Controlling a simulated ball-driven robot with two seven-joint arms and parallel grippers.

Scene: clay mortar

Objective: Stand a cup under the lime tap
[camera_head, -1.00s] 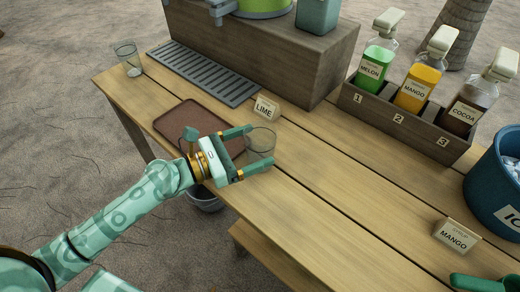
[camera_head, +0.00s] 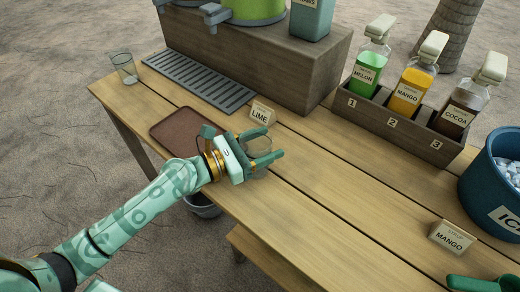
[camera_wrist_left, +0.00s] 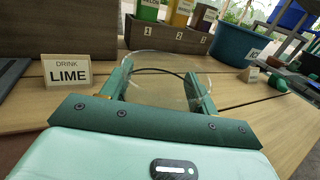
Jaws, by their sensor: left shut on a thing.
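A clear cup (camera_head: 258,144) stands on the table near the brown tray; it also shows in the wrist view (camera_wrist_left: 168,72). My left gripper (camera_head: 265,149) is shut on this cup, one finger on each side, low over the tabletop. A second clear cup (camera_head: 124,68) stands at the table's far left end. Grey taps (camera_head: 213,16) stick out at the top, above the slatted drip grate (camera_head: 205,80); the upper parts of the dispensers are cut off. A card reading DRINK LIME (camera_wrist_left: 67,71) stands just beyond the held cup.
The empty brown tray (camera_head: 180,130) lies left of the gripper. A wooden box (camera_head: 285,65) carries the green dispenser (camera_head: 255,10). A bottle rack (camera_head: 400,125), an ice bucket (camera_head: 495,185) and a MANGO card (camera_head: 452,237) stand right. The table's middle is clear.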

